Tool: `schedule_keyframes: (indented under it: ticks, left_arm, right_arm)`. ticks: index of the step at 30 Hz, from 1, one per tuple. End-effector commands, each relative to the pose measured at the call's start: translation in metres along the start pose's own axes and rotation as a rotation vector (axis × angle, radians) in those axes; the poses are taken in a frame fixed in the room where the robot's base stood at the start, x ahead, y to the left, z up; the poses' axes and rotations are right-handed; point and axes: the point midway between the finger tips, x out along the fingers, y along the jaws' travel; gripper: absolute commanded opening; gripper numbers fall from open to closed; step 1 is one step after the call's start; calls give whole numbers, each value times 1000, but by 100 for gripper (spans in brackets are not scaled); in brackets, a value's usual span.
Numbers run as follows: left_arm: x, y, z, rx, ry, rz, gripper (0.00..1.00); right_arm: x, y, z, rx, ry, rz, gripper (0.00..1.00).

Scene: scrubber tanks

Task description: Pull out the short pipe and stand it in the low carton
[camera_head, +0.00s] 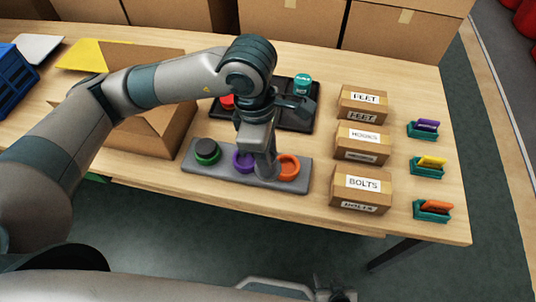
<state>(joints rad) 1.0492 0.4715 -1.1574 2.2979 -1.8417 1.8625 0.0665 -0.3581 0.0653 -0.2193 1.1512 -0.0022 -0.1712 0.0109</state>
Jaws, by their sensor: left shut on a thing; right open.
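My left gripper (266,168) points down at the grey rack (222,180), between a purple ring (240,162) and an orange ring (290,169). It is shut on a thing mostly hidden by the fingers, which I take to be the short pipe. I cannot tell whether its lower end is still in the rack. The low carton (178,132) appears to be the open brown box left of the rack, partly covered by my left arm. My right gripper (322,288) shows only in part at the bottom edge, open and away from the table.
A green ring with a dark top (207,151) sits at the rack's left end. Behind is a dark tray (318,97) holding a teal item (302,83). Labelled boxes (362,143) and teal holders (428,167) stand right. A blue crate (14,82) is far left.

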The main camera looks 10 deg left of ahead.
Motion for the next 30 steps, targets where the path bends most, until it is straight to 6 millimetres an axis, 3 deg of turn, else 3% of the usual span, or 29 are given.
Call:
schedule_keyframes:
  ticks: [30]
  left_arm:
    - [-13, 0, 2, 1, 0, 1, 0]
  right_arm:
    - [-3, 0, -2, 0, -1, 0, 47]
